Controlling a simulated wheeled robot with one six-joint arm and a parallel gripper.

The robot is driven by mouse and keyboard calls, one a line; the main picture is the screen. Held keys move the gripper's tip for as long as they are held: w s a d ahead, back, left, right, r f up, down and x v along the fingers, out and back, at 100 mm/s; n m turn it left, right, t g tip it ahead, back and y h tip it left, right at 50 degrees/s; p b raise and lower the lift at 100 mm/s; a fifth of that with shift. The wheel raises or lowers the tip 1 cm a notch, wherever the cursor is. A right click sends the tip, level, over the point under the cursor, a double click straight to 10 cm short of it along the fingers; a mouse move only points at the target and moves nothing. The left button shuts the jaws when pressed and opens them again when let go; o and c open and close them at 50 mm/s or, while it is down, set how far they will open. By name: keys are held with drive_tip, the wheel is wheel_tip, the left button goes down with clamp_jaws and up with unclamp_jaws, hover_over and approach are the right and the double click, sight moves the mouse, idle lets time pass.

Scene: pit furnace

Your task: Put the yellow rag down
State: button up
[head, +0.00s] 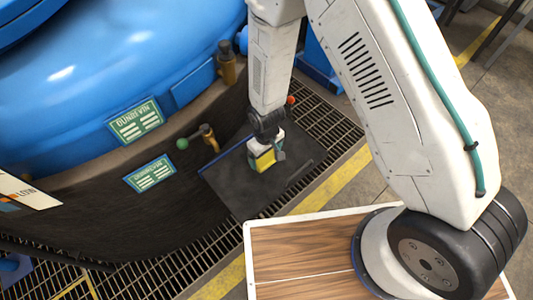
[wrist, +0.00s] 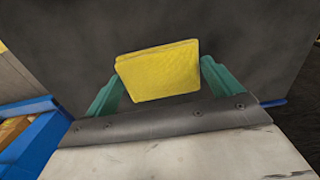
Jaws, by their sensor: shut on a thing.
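The yellow rag (wrist: 158,70) is a folded yellow block between the two green fingers of my gripper (wrist: 160,85) in the wrist view. The gripper is shut on it. In the head view my gripper (head: 265,160) points down over a dark flat plate (head: 235,190), and the yellow rag (head: 262,161) shows at its tip. The plate fills the background behind the rag in the wrist view. I cannot tell whether the rag touches the plate.
A big blue furnace vessel (head: 110,70) with green signs stands at the left. A green-knobbed lever (head: 183,144) is close to the plate's left side. Metal grating (head: 335,135) and a yellow floor line (head: 335,187) run to the right. A wood-topped surface (head: 300,250) is in front.

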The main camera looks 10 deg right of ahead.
drive_tip(key=o, duration=0.8)
drive_tip(key=shift+f, duration=0.1)
drive_tip(key=shift+w+d+r, duration=0.1)
drive_tip(key=shift+r, duration=1.85)
drive_tip(key=shift+w+r, duration=0.1)
drive_tip(key=shift+r, duration=1.8)
wheel_tip(320, 180, up, 11)
drive_tip(key=m, duration=0.1)
hover_over(266, 156)
drive_tip(key=w+d, duration=0.2)
drive_tip(key=d, duration=0.2)
drive_tip(key=s+d+r+m, duration=0.1)
drive_tip(key=s+d+r, duration=0.1)
drive_tip(key=d+r, duration=0.35)
drive_tip(key=s+d+r+m, duration=0.1)
drive_tip(key=s+d+r, duration=0.1)
drive_tip(key=r, duration=0.7)
drive_tip(key=s+d+r+m, duration=0.1)
drive_tip(key=s+d+r, duration=0.2)
drive_tip(key=s, duration=0.3)
drive_tip(key=s+d+r+m, duration=0.1)
drive_tip(key=s+d+r, duration=0.2)
drive_tip(key=s+r, duration=0.2)
drive_tip(key=s+d+r+m+t, duration=0.1)
drive_tip(key=s+d+r, duration=0.2)
drive_tip(key=s+r, duration=0.2)
drive_tip(key=shift+s+d+m, duration=0.25)
drive_tip(key=shift+s+m, duration=0.15)
drive_tip(key=shift+s, duration=0.6)
